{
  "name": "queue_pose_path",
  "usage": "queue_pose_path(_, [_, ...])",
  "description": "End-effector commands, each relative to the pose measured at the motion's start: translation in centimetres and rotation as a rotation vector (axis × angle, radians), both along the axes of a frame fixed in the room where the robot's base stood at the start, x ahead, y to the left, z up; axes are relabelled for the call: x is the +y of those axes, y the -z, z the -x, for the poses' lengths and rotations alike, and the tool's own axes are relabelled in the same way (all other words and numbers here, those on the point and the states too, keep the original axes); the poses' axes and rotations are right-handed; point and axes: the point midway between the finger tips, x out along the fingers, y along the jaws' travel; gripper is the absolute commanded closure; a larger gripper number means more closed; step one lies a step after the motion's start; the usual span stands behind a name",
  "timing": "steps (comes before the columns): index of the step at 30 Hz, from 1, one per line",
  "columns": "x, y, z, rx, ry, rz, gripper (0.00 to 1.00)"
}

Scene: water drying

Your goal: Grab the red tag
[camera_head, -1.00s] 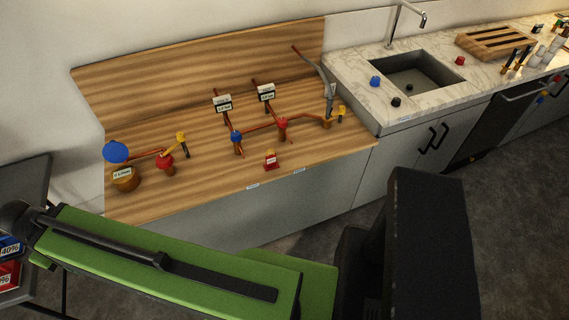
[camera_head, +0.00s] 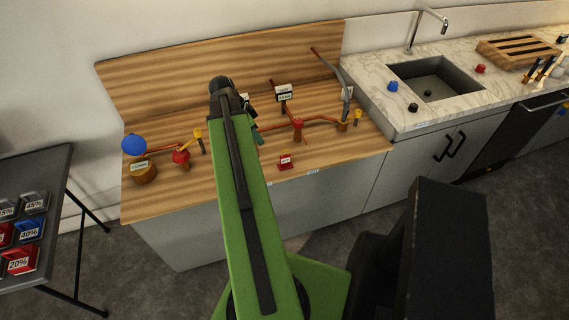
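A small red tag (camera_head: 286,161) with a pale label stands near the front edge of the wooden bench (camera_head: 330,155), right of my arm. My green arm reaches up across the bench. My gripper (camera_head: 257,136) is a small dark shape at the arm's far end, partly hidden by the arm. It is left of and behind the red tag in the picture, apart from it. Its fingers are too small and covered to tell open from shut.
Copper pipes with a red valve (camera_head: 298,124), another red valve (camera_head: 181,155) and a blue ball (camera_head: 134,145) stand on the bench. A sink (camera_head: 435,80) is at right. A dark table (camera_head: 50,170) at left holds red, blue and grey percentage-labelled pieces.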

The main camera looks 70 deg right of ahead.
Motion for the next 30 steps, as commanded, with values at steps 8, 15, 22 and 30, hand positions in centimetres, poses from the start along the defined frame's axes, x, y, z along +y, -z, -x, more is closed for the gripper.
queue_pose_path(8, [-2.1,-0.1,3.5,-0.004,0.151,0.044,0.69])
queue_pose_path(15, [-2.7,3.5,4.3,-0.004,0.149,0.042,0.69])
queue_pose_path(22, [-3.9,8.5,5.8,-0.005,0.146,0.042,0.69])
queue_pose_path(30, [-4.9,11.3,7.0,-0.004,0.145,0.042,0.69])
